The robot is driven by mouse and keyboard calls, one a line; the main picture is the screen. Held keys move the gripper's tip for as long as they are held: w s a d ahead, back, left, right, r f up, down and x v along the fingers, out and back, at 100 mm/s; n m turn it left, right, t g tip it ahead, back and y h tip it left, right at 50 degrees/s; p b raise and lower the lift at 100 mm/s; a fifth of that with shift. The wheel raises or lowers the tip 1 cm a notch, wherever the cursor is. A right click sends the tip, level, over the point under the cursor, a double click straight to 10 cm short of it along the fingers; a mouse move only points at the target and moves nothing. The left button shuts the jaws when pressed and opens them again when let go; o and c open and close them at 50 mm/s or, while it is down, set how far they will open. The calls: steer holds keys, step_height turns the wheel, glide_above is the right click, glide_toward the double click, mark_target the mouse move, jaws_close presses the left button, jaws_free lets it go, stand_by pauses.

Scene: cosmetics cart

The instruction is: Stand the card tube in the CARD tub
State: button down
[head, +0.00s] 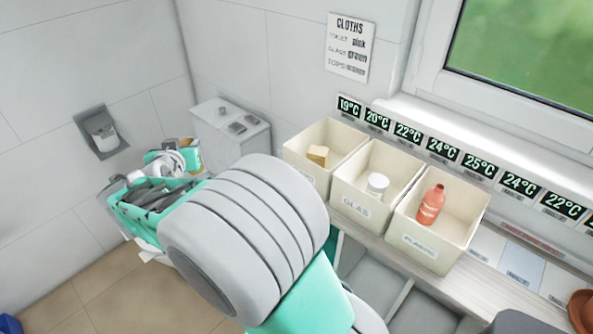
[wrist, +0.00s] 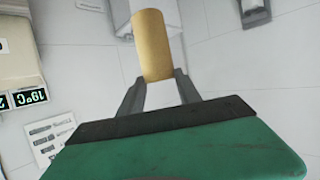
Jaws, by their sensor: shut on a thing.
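In the wrist view my gripper (wrist: 158,88) is shut on a plain tan card tube (wrist: 152,45), which sticks out beyond the fingertips. In the head view my arm reaches to the left of the tubs, and the tube's place there is hard to make out. A cream tub edge (wrist: 14,45) shows at the left of the wrist view, apart from the tube.
The middle tub (head: 345,196), labelled GLAS, holds a white jar (head: 377,185). The right tub (head: 425,248), labelled PLASTIC, holds a red bottle (head: 431,205). Temperature displays (head: 442,150) line the ledge behind. A grey-white box (head: 228,125) stands left of the tubs.

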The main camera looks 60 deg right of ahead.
steer(key=s+d+r+m+g+h, duration=0.1)
steer(key=s+d+r+m+g, duration=0.15)
steer(key=s+d, duration=0.6)
steer(key=s+d+r+m+g+h, duration=0.1)
steer(key=s+d+r+m+g, duration=0.25)
steer(key=d, duration=0.75)
steer(key=s+d+m+g+h, duration=0.1)
steer(key=s+d+m+g, duration=0.15)
steer(key=s+d, duration=0.6)
steer(key=s+d+f+m+g+b, duration=0.1)
steer(key=s+d+f+g+b, duration=0.1)
steer(key=s+d+f, duration=0.25)
step_height(320, 180, down, 10)
steer(key=p, duration=0.1)
steer(key=shift+s+p, duration=0.3)
steer(key=shift+p, duration=0.05)
steer(key=c, duration=0.8)
jaws_free()
steer(key=shift+r+m, duration=0.1)
steer(key=shift+m, duration=0.15)
steer(key=shift+c, duration=0.2)
steer(key=shift+g, duration=0.25)
